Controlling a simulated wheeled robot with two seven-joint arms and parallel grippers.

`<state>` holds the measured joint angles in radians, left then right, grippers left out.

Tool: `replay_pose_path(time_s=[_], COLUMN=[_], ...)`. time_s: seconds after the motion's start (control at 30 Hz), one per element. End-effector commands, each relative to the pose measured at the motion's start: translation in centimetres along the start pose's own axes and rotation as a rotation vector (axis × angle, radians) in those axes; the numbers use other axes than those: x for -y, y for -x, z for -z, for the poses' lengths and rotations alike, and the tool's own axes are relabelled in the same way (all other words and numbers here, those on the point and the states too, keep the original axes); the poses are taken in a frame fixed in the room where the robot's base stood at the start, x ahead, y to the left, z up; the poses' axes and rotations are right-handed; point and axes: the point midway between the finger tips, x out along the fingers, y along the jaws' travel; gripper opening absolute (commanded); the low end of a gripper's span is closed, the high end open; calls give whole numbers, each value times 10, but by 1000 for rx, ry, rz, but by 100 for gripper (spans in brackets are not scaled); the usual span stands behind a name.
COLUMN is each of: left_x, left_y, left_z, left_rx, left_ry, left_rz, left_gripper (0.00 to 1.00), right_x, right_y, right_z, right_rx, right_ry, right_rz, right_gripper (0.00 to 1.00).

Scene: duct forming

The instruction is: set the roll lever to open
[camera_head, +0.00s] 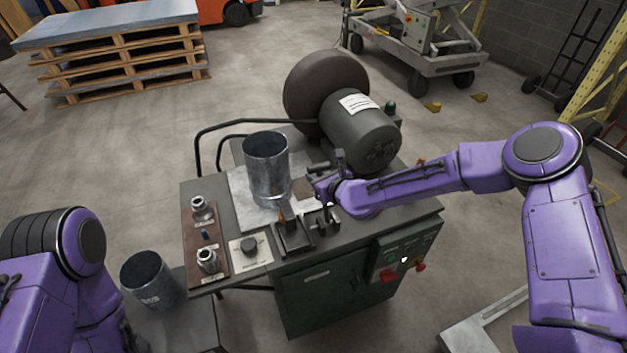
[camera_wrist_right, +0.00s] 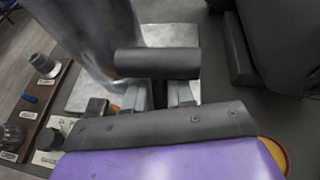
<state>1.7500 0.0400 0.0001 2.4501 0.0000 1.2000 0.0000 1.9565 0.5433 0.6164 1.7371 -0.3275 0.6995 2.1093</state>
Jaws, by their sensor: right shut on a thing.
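My right gripper (camera_head: 318,190) reaches in from the right over the machine bench, beside a grey metal cylinder (camera_head: 267,172). In the right wrist view my right gripper (camera_wrist_right: 160,95) is shut on the roll lever, whose dark round handle (camera_wrist_right: 157,62) lies across the fingertips. The gripper hides much of the lever in the head view, so its exact setting cannot be told. The metal cylinder (camera_wrist_right: 82,32) stands close behind the handle in the wrist view. My left arm shows at the lower left of the head view; its gripper is out of the picture.
A large motor (camera_head: 360,130) stands behind the gripper. Another metal cylinder (camera_head: 150,279) stands on a low stand at the lower left.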

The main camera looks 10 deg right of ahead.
Motion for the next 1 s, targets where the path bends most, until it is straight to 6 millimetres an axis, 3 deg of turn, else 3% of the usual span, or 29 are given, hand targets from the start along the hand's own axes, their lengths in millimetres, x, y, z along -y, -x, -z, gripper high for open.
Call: replay_pose_path(time_s=[0.53, 0.57, 0.77, 0.8, 1.0], left_x=[0, 0, 0, 0, 0], left_y=[-2, -2, -2, -2, -2], left_z=[-1, -1, -1, -1, -1], left_rx=[0, 0, 0, 0, 0], left_ry=[0, 0, 0, 0, 0], left_rz=[0, 0, 0, 0, 0], left_gripper=[51, 51, 51, 51, 51], right_x=[2, 2, 2, 2, 2], right_y=[-1, -1, -1, -1, -1], right_z=[10, 10, 8, 8, 6], right_rx=[-13, -13, -10, -9, -7], right_ry=[4, 4, 2, 2, 1], right_rz=[2, 2, 2, 2, 3], right_gripper=[0, 29, 94, 100, 100])
